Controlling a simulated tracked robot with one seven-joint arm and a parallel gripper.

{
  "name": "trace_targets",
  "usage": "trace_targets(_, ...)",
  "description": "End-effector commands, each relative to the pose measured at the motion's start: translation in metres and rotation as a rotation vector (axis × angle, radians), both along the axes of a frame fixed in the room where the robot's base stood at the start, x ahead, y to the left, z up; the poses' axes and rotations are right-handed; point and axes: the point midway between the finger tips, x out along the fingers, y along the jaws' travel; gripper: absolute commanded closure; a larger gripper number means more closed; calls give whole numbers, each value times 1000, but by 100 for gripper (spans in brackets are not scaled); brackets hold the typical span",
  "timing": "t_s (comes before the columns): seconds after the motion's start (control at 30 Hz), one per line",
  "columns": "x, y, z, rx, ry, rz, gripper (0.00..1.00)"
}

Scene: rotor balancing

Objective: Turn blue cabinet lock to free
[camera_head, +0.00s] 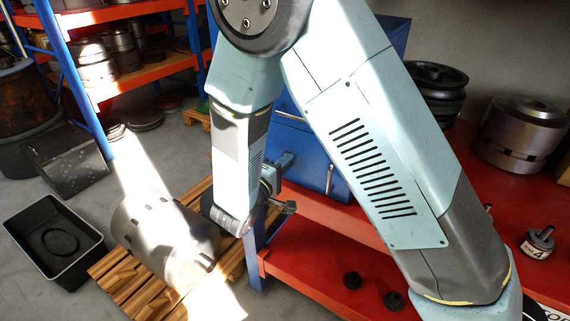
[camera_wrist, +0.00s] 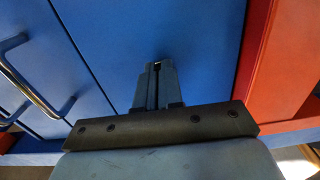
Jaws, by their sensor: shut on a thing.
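The blue cabinet (camera_head: 312,160) stands on the red bench, partly hidden behind my arm. Its blue front (camera_wrist: 185,40) fills much of the wrist view. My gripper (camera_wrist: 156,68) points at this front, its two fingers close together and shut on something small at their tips. A small dark and pale spot there, between the fingertips, seems to be the lock (camera_wrist: 157,64). The fingers hide most of it, so its turned position cannot be read. In the head view my gripper (camera_head: 286,162) is at the cabinet's left side, its fingertips hard to make out.
Metal bar handles (camera_wrist: 28,82) stick out from the cabinet front left of my gripper. A red upright (camera_wrist: 285,60) is close on the right. Below, a metal rotor (camera_head: 165,240) lies on a wooden pallet (camera_head: 130,282). A black bin (camera_head: 55,240) stands on the floor.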

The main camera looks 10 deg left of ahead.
Motion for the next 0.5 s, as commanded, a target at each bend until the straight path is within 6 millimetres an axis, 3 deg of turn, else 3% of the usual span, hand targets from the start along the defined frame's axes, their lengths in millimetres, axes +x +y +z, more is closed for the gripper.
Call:
trace_targets(0.17,-2,-3,-5,-6,12,-5,100)
trace_targets(0.2,-2,-3,-5,-6,12,-5,90)
trace_targets(0.3,-1,-3,-4,-5,11,-4,80)
trace_targets(0.43,-1,-2,-3,-3,8,-3,68)
trace_targets(0.5,-1,-1,-2,-3,7,-2,68)
